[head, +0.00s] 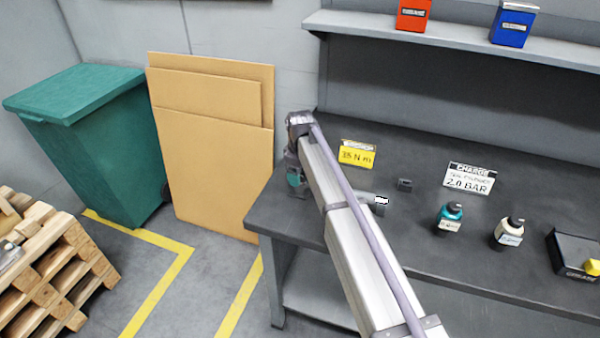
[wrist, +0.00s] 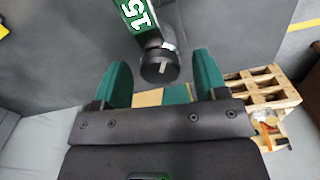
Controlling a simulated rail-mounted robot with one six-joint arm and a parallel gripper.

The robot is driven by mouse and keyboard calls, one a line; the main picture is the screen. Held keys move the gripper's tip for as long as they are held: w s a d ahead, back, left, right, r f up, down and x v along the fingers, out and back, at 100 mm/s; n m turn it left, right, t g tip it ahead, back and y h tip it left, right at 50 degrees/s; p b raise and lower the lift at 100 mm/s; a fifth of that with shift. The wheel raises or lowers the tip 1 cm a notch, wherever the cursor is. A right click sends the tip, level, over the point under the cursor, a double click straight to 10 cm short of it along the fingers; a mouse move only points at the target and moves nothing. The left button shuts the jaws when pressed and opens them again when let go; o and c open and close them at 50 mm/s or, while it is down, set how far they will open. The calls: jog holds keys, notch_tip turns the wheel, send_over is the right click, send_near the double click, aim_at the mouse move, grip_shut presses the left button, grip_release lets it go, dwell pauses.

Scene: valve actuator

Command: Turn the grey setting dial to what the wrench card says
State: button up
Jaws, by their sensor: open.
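A yellow card (head: 357,154) on the bench reads "35 N m"; its dark header is too small to read surely. In the wrist view a dark grey round dial (wrist: 160,66) with a light mark on its face shows between my fingertips, by a green plate (wrist: 139,14) with a white "15". My gripper (wrist: 161,78) is open, one teal finger on each side of the dial; contact is not visible. In the head view my gripper (head: 294,180) is at the bench's left end, and the dial cannot be made out there.
A white "CHARGE 2.0 BAR" card (head: 468,179), a teal bottle (head: 450,217), a cream bottle (head: 509,232) and a small dark block (head: 404,185) stand on the bench (head: 420,150). A labelled grey object (head: 375,198) is partly behind my arm. Cardboard (head: 215,160) leans left of the bench.

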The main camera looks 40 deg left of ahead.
notch_tip(320, 180, up, 11)
jog(key=p, duration=1)
jog(key=shift+p, duration=0.4)
jog(key=shift+f, duration=0.15)
notch_tip(320, 180, down, 11)
jog(key=n+b, duration=0.4)
jog(key=b, duration=0.7)
jog(key=shift+n, duration=0.3)
